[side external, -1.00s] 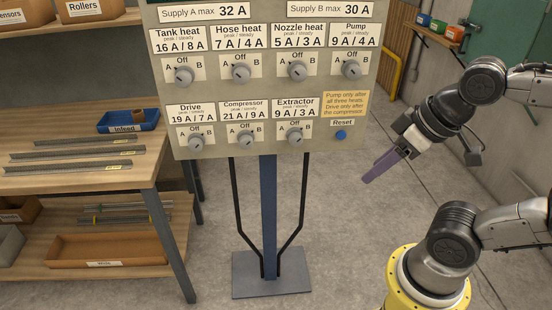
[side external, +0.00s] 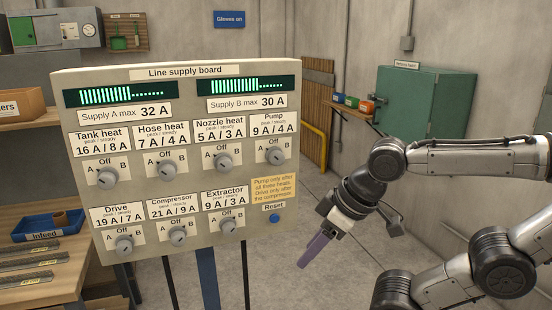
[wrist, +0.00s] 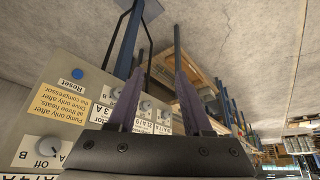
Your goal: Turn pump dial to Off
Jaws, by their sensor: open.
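The pump dial (side external: 276,156) is a grey round knob at the upper right of the supply board (side external: 160,188), with A, Off and B marked around it. Its pointer is small and seems turned toward A, but I cannot be sure. The dial also shows upside down at the lower left of the wrist view (wrist: 47,146). My gripper (side external: 304,262) is below and right of the dial, apart from the board, its purple fingers slanting down to the left. In the wrist view (wrist: 160,62) the fingers are spread with nothing between them.
A blue Reset button (side external: 274,218) sits below a yellow note (side external: 274,190) on pump and drive order. Several other dials, such as Nozzle heat (side external: 222,161) and Extractor (side external: 228,227), are close by. A green cabinet (side external: 420,105) stands behind my arm.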

